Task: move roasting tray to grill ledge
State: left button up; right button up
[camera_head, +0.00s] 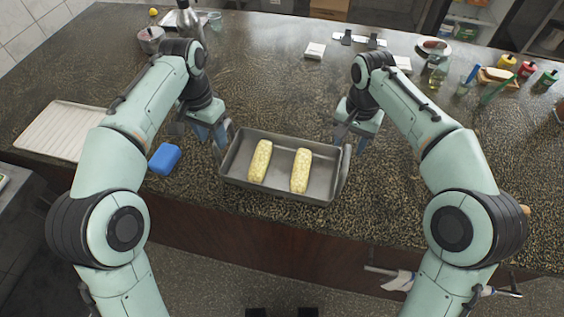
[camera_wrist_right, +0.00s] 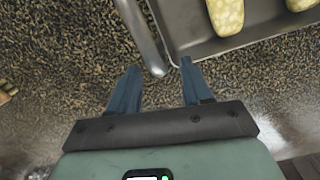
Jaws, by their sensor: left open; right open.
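The roasting tray (camera_head: 283,141) is a grey metal pan on the dark speckled counter near its front edge, with two yellow corn-like pieces in it. It has a raised handle at each short side. My left gripper (camera_head: 212,138) is open at the tray's left handle. My right gripper (camera_head: 347,138) is open above the right handle (camera_head: 345,168). In the right wrist view the open fingers (camera_wrist_right: 157,82) point toward the end of the handle (camera_wrist_right: 143,35), and nothing is held. The tray's corner (camera_wrist_right: 178,50) also shows there. I cannot identify a grill ledge in these views.
A blue sponge-like block (camera_head: 164,159) and a pale ribbed board (camera_head: 62,131) lie left of the tray. Bottles and condiments (camera_head: 505,75) stand at the back right, and a metal pot (camera_head: 150,38) at the back left.

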aim_at(215, 145)
pick_arm(q)
jog(key=shift+d+f, duration=0.1)
jog(key=shift+f, duration=2.55)
pick_arm(e)
jog(key=shift+f, duration=2.65)
pick_arm(q)
jog(key=shift+c, duration=0.3)
pick_arm(e)
jog(key=shift+c, duration=0.3)
pick_arm(q)
grip_shut()
pick_arm(e)
grip_shut()
pick_arm(q)
jog(key=shift+r, duration=0.1)
